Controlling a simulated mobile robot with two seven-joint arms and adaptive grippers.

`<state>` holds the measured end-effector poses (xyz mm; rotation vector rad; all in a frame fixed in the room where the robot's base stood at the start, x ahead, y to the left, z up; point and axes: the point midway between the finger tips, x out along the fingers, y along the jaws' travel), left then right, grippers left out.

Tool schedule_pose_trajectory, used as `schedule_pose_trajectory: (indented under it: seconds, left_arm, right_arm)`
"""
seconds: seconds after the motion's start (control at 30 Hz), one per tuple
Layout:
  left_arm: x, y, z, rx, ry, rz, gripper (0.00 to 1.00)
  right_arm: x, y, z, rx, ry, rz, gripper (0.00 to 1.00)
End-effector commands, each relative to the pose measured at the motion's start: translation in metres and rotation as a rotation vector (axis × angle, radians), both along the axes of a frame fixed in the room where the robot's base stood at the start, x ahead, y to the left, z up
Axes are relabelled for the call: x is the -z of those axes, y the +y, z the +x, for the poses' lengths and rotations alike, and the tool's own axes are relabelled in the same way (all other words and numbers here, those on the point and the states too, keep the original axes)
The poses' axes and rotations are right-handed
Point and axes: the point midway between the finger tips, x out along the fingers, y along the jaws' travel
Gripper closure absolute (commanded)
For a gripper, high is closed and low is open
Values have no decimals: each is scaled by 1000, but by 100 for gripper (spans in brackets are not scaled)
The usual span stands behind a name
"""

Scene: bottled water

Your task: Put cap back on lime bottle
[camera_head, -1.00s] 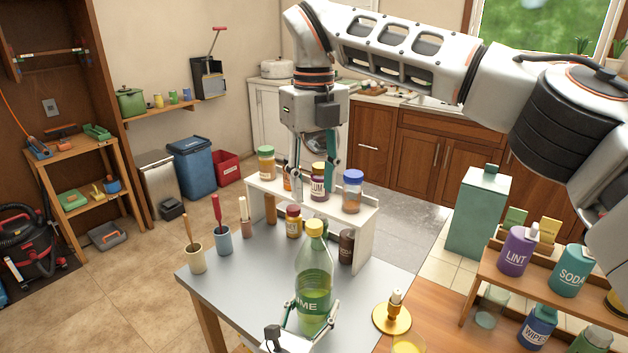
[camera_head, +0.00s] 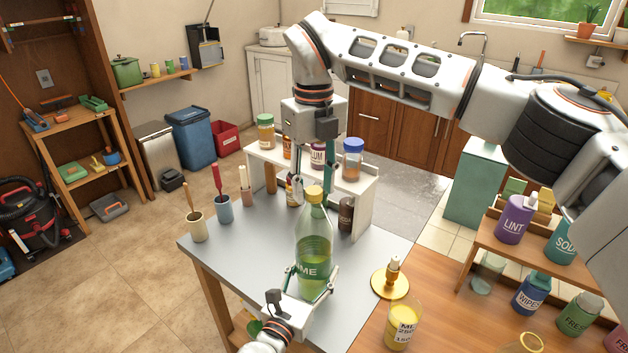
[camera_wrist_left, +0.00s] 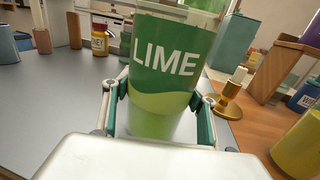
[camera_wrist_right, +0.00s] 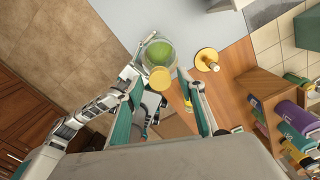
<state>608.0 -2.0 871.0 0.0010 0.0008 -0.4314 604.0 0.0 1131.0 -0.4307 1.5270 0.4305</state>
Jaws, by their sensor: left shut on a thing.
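The lime bottle (camera_head: 313,248) stands upright at the front of the grey table, green liquid inside. Its label shows in the left wrist view (camera_wrist_left: 165,60). The yellow cap (camera_head: 314,194) sits on top of its neck; how firmly it is seated I cannot tell. My left gripper (camera_head: 312,274) is shut around the bottle's lower body. My right gripper (camera_head: 315,184) points down over the cap, its two fingers apart on either side. In the right wrist view the cap (camera_wrist_right: 159,78) lies between the open fingers, and I see no contact.
A white rack (camera_head: 365,205) with jars stands close behind the bottle. A brass candle holder (camera_head: 389,284) and a yellow-filled glass (camera_head: 402,325) are to the right. Cups with utensils (camera_head: 197,228) stand at left. The table between cups and bottle is clear.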

Motion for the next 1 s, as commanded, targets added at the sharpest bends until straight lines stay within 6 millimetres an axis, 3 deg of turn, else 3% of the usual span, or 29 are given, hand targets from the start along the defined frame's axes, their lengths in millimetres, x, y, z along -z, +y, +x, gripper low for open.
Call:
schedule_pose_trajectory:
  seconds: [0.03, 0.17, 0.47, 0.5, 0.53, 1.0]
  left_arm:
    - [0, 0, 0, 0, 0, 0, 100]
    - [0, 0, 0, 0, 0, 0, 100]
    - [0, 0, 0, 0, 0, 0, 100]
    - [0, 0, 0, 0, 0, 0, 100]
    - [0, 0, 0, 0, 0, 0, 100]
    - [0, 0, 0, 0, 0, 0, 100]
  right_arm:
    - [0, 0, 0, 0, 0, 0, 66]
    - [0, 0, 0, 0, 0, 0, 100]
    - [0, 0, 0, 0, 0, 0, 100]
    - [0, 0, 0, 0, 0, 0, 67]
    - [0, 0, 0, 0, 0, 0, 59]
    - [-9, 0, 0, 0, -1, 1, 58]
